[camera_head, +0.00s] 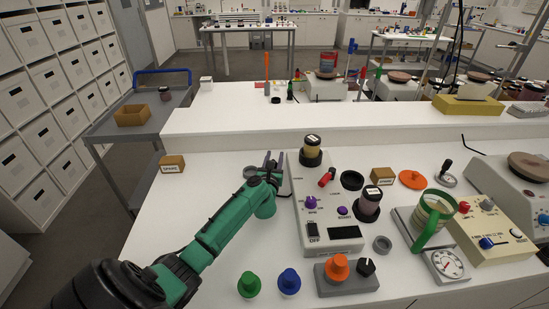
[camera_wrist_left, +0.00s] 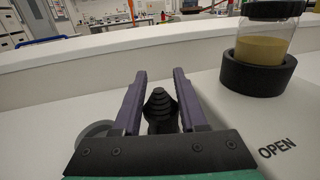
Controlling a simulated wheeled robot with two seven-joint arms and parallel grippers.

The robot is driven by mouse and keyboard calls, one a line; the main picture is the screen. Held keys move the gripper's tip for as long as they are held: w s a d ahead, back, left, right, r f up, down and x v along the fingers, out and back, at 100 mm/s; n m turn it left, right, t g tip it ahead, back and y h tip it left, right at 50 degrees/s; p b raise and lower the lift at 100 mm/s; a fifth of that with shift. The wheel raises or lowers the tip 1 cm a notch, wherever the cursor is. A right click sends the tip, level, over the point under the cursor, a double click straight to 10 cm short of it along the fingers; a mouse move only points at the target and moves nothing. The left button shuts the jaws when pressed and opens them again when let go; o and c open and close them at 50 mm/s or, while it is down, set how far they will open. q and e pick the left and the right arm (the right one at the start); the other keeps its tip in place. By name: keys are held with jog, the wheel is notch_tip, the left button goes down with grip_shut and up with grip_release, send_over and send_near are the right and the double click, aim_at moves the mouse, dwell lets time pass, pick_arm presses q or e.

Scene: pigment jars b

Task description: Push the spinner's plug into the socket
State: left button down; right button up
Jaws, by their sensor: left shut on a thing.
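My left gripper (camera_head: 272,158) is at the left rear corner of the white spinner box (camera_head: 328,215). In the left wrist view its purple fingers (camera_wrist_left: 158,90) are shut on a black ribbed, tapered piece (camera_wrist_left: 160,108), which looks like the plug. The plug's front end is hidden, and I cannot tell whether it touches anything. I cannot make out the socket. My right gripper is not in view.
A grey ring (camera_head: 250,171) lies just left of the gripper. A small brown block (camera_head: 172,164) stands farther left. Green (camera_head: 249,285) and blue (camera_head: 289,282) knobs stand in front. A raised white ledge (camera_head: 300,122) runs behind. The bench's left part is mostly clear.

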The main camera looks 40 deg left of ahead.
pick_arm(q)
jog(key=shift+f, duration=0.35)
jog(key=shift+c, duration=1.9)
grip_release()
jog(key=b+v, duration=0.1)
jog(key=v, duration=1.3)
jog(key=shift+s+d, duration=0.15)
jog(key=shift+s, duration=0.1)
